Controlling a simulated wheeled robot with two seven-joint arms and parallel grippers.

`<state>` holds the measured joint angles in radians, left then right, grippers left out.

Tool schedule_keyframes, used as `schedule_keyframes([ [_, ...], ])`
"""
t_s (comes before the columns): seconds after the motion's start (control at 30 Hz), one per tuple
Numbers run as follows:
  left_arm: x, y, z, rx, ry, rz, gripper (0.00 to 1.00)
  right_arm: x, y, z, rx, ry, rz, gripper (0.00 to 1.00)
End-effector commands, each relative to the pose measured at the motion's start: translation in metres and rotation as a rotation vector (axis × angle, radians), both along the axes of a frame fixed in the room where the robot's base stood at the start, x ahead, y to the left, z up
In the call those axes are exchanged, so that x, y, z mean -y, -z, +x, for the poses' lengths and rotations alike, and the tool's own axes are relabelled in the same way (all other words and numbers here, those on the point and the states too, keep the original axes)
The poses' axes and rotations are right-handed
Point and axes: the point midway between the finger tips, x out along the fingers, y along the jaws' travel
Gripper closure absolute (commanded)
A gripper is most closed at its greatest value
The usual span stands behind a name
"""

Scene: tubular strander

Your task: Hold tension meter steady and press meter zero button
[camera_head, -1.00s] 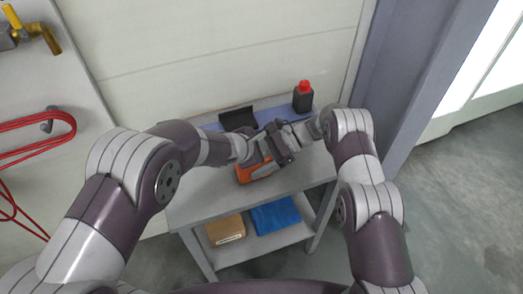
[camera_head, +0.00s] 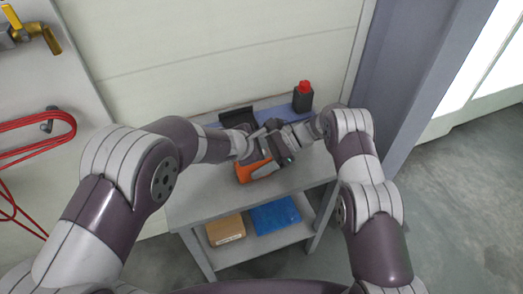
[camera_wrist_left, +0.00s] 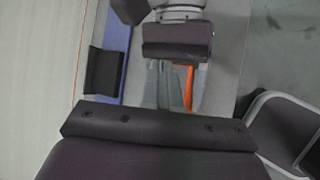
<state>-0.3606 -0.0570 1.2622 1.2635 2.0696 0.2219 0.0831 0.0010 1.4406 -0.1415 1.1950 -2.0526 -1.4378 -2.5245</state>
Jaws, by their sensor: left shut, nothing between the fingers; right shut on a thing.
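The tension meter (camera_head: 258,170), an orange and dark handheld device, is above the grey table, partly covered by my grippers. A small green light or display shows at its right end. It also shows as an orange strip (camera_wrist_left: 187,88) in the left wrist view. My right gripper (camera_head: 279,146) is shut on the meter from the right. My left gripper (camera_head: 261,134) is shut with nothing between its fingers, right beside the meter and the right gripper. I cannot tell whether its fingertips touch the meter. The zero button cannot be made out.
A black holder (camera_head: 237,117) and a dark bottle with a red cap (camera_head: 303,98) stand on a blue mat at the table's back. The grey table (camera_head: 205,203) is bare in front. A brown box (camera_head: 226,229) and a blue item (camera_head: 274,215) are on the shelf below.

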Motion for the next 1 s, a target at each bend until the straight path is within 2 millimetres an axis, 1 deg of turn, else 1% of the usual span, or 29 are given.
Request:
schedule_keyframes([
  [0.27,0.000,-0.002,0.000,0.000,0.000,0.000,1.00,0.000,-0.001,0.000,0.001,0.000,0.000,0.78],
  [0.73,0.000,-0.045,0.000,0.001,0.001,-0.002,1.00,0.000,0.000,0.000,0.001,0.000,0.000,0.78],
  [0.83,0.000,-0.050,0.000,0.000,0.001,-0.001,1.00,0.000,0.000,0.000,0.001,0.000,0.000,0.78],
  [1.0,0.000,-0.051,0.000,0.000,0.000,-0.001,1.00,0.000,0.000,0.000,0.001,0.000,0.000,0.78],
])
